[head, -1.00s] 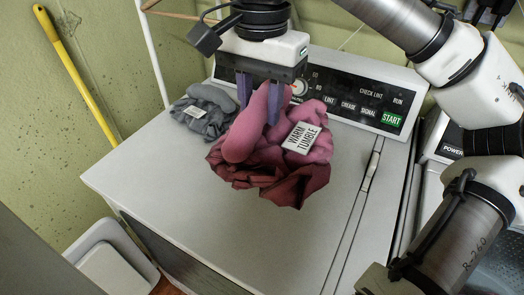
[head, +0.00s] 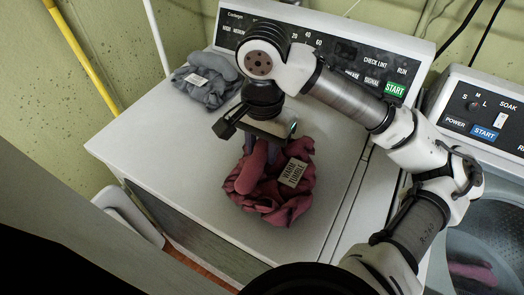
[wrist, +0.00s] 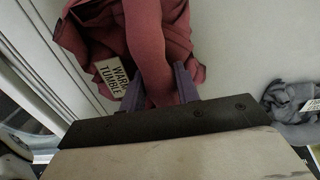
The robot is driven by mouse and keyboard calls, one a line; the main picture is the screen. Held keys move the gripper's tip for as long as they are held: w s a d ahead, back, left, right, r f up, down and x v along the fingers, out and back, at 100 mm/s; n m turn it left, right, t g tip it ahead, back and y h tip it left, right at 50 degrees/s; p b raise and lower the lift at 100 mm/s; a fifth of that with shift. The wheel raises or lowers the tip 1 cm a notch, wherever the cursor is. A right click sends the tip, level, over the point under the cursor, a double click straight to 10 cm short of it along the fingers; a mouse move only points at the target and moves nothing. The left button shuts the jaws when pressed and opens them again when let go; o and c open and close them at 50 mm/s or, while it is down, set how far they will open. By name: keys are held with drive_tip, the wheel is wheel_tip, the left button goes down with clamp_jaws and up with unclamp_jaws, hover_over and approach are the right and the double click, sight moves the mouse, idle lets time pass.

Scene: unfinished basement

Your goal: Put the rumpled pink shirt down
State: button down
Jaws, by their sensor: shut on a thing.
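The rumpled pink shirt (head: 270,200) is a dark pink bundle with a white "WARM TUMBLE" tag. It is at the front middle of the white dryer top (head: 170,165); I cannot tell whether its underside rests on the surface or hangs just above it. My gripper (head: 262,155) points down from above, its purple fingers shut on an upper fold of the shirt. In the wrist view the shirt (wrist: 150,45) shows between the fingers (wrist: 160,90) and spreads beyond them. The lower parts of the fingers are partly hidden by cloth.
A grey crumpled garment (head: 205,80) with a white tag lies at the dryer's back left. The control panel (head: 345,60) runs along the back. A washer (head: 490,120) stands at the right, with pinkish cloth (head: 472,272) in its drum. Dryer top left of the shirt is clear.

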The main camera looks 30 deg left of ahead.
drive_tip(key=shift+f, duration=1)
drive_tip(key=shift+f, duration=0.15)
drive_tip(key=c, duration=1)
unclamp_jaws()
drive_tip(key=shift+c, duration=0.2)
wheel_tip(320, 180, up, 12)
drive_tip(key=shift+w+r, duration=0.15)
